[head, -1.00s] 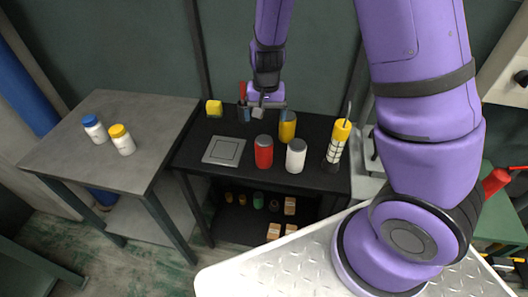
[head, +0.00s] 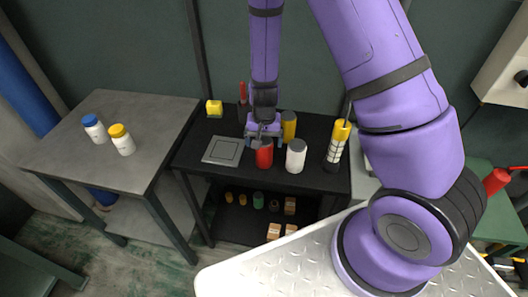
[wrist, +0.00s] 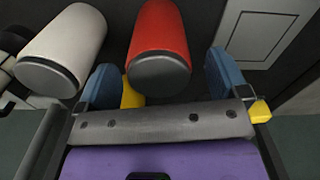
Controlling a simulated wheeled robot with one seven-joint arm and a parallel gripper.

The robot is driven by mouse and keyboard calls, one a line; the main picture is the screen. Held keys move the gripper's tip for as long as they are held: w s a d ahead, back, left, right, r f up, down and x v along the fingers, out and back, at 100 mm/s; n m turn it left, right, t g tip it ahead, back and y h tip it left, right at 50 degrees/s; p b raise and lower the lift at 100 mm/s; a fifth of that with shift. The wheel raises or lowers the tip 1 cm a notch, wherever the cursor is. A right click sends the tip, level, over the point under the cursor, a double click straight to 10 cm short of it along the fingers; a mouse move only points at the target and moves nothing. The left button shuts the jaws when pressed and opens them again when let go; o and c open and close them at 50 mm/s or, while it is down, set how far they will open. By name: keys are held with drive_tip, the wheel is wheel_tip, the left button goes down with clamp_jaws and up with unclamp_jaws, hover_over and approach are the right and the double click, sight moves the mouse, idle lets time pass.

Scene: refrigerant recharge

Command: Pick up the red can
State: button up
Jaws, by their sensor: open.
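The red can (head: 264,157) stands upright on the black table, left of the white can (head: 296,156). My gripper (head: 262,140) is right at the red can's top, on its far side in the head view, and hides part of it. In the wrist view, the red can (wrist: 159,45) lies ahead between the two blue fingertips of my open gripper (wrist: 160,85). Its dark end faces the camera. The white can (wrist: 65,48) is just outside the left finger. Whether a finger touches the red can is not clear.
A yellow can (head: 289,125) stands behind the white can. A yellow-and-white cylinder (head: 338,146) is at the right. Two white bottles stand on the grey table (head: 160,122).

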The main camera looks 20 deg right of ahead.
drive_tip(key=shift+f, duration=0.9)
drive_tip(key=c, duration=1.2)
